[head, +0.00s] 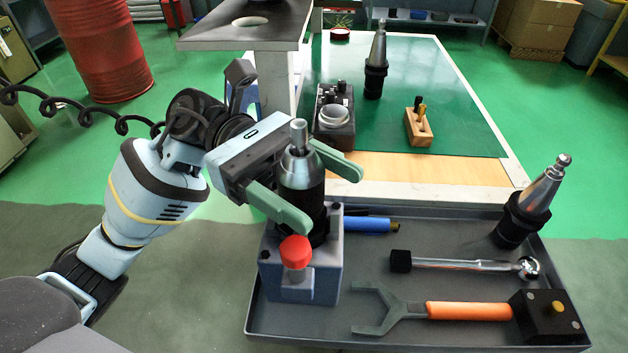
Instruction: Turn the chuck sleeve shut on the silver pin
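A chuck stands upright in a grey-blue holder block (320,285) at the tray's left end. Its dark chuck sleeve (313,192) has a silver conical top, and a silver pin (298,133) stands up from it. My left gripper (334,203) reaches in from the left at the sleeve's height. Its two green fingers are spread wide, one in front of the sleeve at left and one behind it at right. The sleeve is between them; I cannot tell whether either finger touches it. The front finger hides part of the sleeve. My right gripper is not in view.
A red knob (295,252) stands in front of the block. The grey tray (400,336) holds an orange-handled spanner (465,311), a torque wrench (455,264), a blue-handled tool (368,224) and another tool holder (525,208). Behind is a green-topped table (450,95) with several items.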

